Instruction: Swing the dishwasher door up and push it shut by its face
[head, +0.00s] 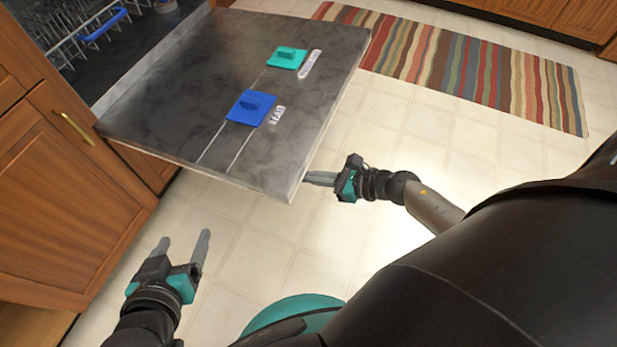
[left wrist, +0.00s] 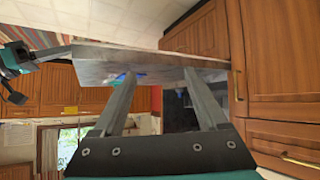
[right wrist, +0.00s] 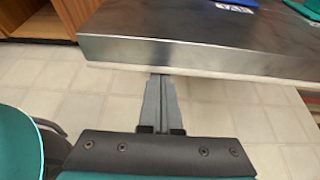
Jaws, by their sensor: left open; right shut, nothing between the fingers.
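The dishwasher door (head: 200,110) is open and lowered, its dark grey inner face upward; its exact tilt is hard to tell. It also shows in the left wrist view (left wrist: 150,62) and the right wrist view (right wrist: 190,30). My left gripper (head: 188,240) is open and empty, apart from the door, in front of the cabinet.
The dishwasher rack (head: 85,35) shows inside the opening at the top left. A blue piece (head: 250,108) and a teal piece (head: 287,58) sit on the door's inner face. A wooden cabinet (head: 60,190) borders the left. The tiled floor is clear; a striped rug (head: 470,75) lies beyond.

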